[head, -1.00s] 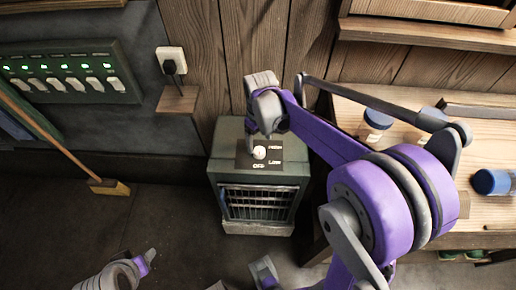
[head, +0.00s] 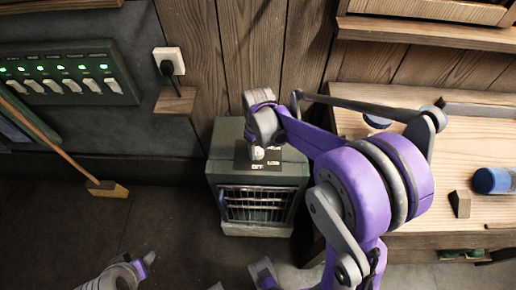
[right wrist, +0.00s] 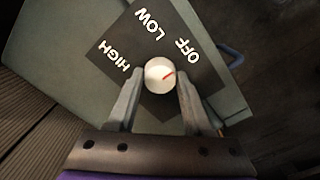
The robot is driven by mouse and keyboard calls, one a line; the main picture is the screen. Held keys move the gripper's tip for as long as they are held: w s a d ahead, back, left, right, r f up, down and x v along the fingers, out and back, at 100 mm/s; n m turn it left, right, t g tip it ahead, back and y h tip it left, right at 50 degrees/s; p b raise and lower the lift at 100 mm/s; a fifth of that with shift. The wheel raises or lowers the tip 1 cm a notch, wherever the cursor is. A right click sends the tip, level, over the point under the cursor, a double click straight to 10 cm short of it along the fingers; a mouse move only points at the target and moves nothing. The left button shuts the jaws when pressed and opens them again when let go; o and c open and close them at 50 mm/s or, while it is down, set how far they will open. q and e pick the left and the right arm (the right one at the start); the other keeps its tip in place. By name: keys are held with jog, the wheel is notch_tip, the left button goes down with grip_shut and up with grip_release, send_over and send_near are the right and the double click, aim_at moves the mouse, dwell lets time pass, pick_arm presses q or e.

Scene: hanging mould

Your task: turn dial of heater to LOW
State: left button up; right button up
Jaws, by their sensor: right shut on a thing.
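The heater (head: 258,195) is a grey-green box with a barred front, standing on the floor against the wooden wall. Its white round dial (right wrist: 160,75) sits on a dark plate with HIGH, LOW and OFF labels. My right gripper (right wrist: 160,92) is shut on the dial, one finger on each side. In the head view the gripper (head: 264,138) is over the heater's top and partly covers the dial and labels. My left gripper (head: 140,265) shows only partly at the bottom edge, away from the heater.
A wooden workbench (head: 470,135) stands right of the heater, with a blue-capped jar (head: 491,181) and a small wood block (head: 460,203). A broom (head: 107,188) leans at the left below a switch panel (head: 65,75). A plug sits in the wall socket (head: 170,61).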

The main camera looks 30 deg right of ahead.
grip_shut()
jog(key=shift+n, duration=0.4)
jog(key=n, duration=1.1)
jog(key=shift+b, duration=0.35)
jog(key=o, duration=1)
grip_release()
jog(key=shift+c, duration=0.2)
jog(key=shift+r, duration=0.15)
